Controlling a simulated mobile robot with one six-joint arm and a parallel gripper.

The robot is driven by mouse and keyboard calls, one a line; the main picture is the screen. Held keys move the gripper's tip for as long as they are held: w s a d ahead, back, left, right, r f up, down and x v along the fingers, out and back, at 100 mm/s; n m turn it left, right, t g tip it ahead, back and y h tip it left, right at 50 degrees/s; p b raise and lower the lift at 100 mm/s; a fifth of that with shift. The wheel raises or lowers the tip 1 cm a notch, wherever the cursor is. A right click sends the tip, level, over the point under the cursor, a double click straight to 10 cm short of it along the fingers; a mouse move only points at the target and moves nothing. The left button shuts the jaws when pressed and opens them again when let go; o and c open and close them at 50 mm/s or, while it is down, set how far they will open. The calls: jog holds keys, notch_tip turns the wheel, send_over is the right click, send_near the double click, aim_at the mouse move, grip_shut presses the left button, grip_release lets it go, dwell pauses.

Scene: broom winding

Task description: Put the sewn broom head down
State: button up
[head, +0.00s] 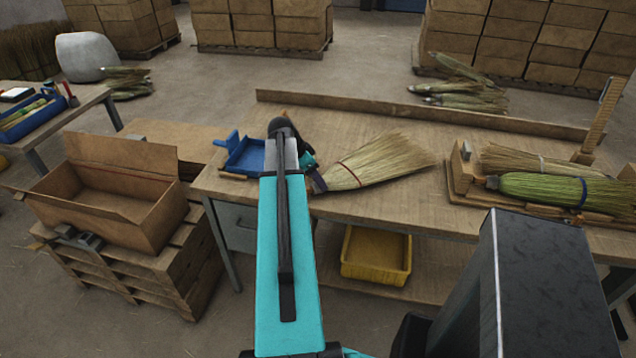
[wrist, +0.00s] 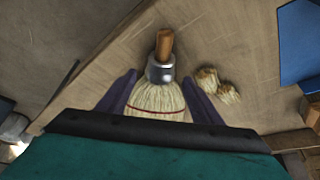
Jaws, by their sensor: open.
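The sewn broom head (head: 378,162) lies on the wooden workbench (head: 300,112), its pale bristles fanned out to the right and a red band across them. In the wrist view the broom head (wrist: 156,99) shows a short wooden stub, a metal collar and the red stitch line. My gripper (wrist: 160,76) is open, with one purple finger on either side of the collar and upper bristles. In the head view my gripper (head: 314,180) is at the narrow end of the broom, partly hidden by my turquoise arm. Whether the fingers touch the broom is unclear.
A blue tray (head: 243,157) sits left of my arm. A fixture on the right holds a green broom (head: 545,188) and a pale broom (head: 540,160). Small straw tufts (wrist: 218,84) lie beside the broom head. A cardboard box (head: 105,203) stands left; a yellow bin (head: 376,257) is below.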

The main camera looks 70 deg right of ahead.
jog(key=b+v, duration=0.2)
jog(key=v, duration=0.6)
dwell(0.8)
